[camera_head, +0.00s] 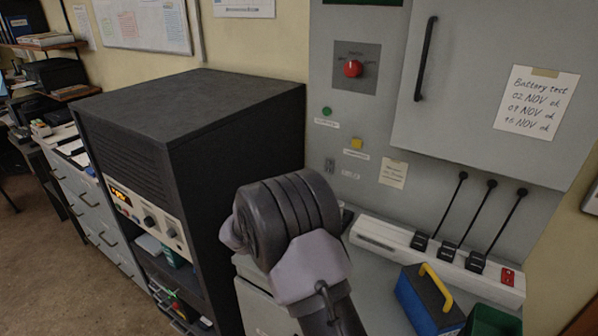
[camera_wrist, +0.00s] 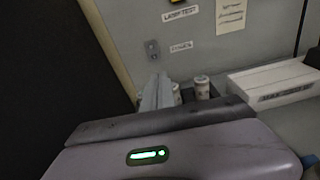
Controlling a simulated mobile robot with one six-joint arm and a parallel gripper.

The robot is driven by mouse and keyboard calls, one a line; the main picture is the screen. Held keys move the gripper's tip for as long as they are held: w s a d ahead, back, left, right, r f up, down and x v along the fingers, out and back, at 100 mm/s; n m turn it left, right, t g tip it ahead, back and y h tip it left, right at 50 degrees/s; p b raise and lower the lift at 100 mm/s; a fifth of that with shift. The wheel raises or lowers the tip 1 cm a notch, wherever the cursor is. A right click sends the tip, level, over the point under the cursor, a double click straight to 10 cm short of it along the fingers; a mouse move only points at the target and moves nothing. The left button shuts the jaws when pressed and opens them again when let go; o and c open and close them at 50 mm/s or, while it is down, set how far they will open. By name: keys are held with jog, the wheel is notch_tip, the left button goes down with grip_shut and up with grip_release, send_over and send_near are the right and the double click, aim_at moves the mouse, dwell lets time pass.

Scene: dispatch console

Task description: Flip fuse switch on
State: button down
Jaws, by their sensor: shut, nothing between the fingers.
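A small grey switch plate (camera_head: 329,165) sits low on the grey wall panel, with a small label (camera_head: 350,174) to its right that I cannot read for sure. In the wrist view the plate (camera_wrist: 152,48) shows two dark spots, and its on or off position is too small to tell. My gripper (camera_wrist: 158,78) is shut and empty, its pale fingers pointing toward the panel, below the plate in the picture. I see no contact with it. In the head view my own wrist hides the fingers.
A red knob (camera_head: 353,68), green button (camera_head: 327,111) and yellow button (camera_head: 357,143) are on the panel above. A black equipment rack (camera_head: 200,110) stands close on the left. A white power strip (camera_head: 385,237) with plugs and a blue box (camera_head: 420,305) lie right.

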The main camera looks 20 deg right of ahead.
jog(key=w, duration=0.1)
jog(key=b, duration=0.4)
send_near(328, 171)
jog(key=shift+n+t, duration=0.3)
jog(key=shift+n, duration=0.1)
jog(key=x, duration=0.6)
jog(key=shift+s+d+f, duration=0.1)
jog(key=shift+d+f, duration=0.05)
jog(key=shift+f, duration=0.15)
jog(key=shift+d, duration=0.25)
jog(key=shift+w, duration=0.25)
